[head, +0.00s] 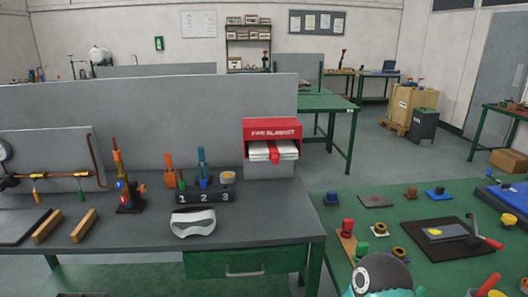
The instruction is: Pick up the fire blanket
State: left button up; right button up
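The fire blanket (259,151) is a folded white bundle with a red pull strap (274,152) hanging from its front. It sits in the open front of a red holder (272,129) labelled "FIRE BLANKET", and only its front edge shows. The holder is at the right end of the grey bench's back panel, above a light grey block (268,171). Neither of my grippers can be made out in the head view.
White goggles (193,223) lie on the grey bench (255,220) in front of a numbered tool stand (205,197). A valve stand (129,195) is further left. The bench right of the goggles is clear. A green table (400,211) with scattered parts stands at right.

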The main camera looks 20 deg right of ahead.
aim_at(273, 150)
jog(key=z, duration=0.4)
jog(key=i, duration=1)
jog(key=u, duration=0.4)
